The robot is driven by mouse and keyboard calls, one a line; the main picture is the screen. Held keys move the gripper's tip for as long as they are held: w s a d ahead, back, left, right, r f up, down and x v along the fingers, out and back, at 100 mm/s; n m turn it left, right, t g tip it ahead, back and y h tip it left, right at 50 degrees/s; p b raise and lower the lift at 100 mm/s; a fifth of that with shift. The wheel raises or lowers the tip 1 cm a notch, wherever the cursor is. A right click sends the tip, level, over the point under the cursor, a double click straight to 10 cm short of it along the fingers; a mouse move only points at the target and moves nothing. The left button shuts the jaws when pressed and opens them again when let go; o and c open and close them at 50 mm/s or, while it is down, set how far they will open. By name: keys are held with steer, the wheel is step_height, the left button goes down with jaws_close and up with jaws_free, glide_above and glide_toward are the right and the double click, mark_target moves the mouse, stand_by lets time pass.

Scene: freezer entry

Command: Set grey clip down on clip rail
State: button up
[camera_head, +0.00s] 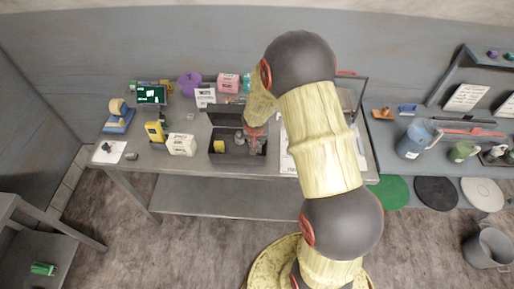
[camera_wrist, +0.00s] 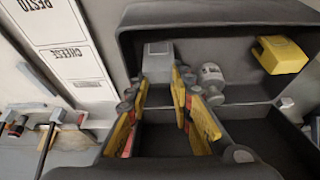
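My gripper (camera_wrist: 160,84) points down into a dark open box (camera_head: 212,157) on the long table; in the head view my gripper (camera_head: 255,134) is partly covered by my arm. In the wrist view, its two yellow-and-red fingers close in on a small grey block-like piece, which I take as the grey clip (camera_wrist: 158,58). The fingertips sit at either side of the clip, with no clear gap. The clip looks low in the box; I cannot tell whether it touches the floor. I cannot make out the clip rail with certainty.
The box also holds a white-and-grey bottle (camera_wrist: 212,83) and a yellow piece (camera_wrist: 281,54), right of the clip in the wrist view. Box walls and a divider are close to the fingers. A labelled white sheet (camera_wrist: 62,50) lies beside the box. A white carton (camera_head: 181,145) stands left of it.

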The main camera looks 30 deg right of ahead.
steer(key=c, duration=0.5)
steer(key=shift+r, duration=0.15)
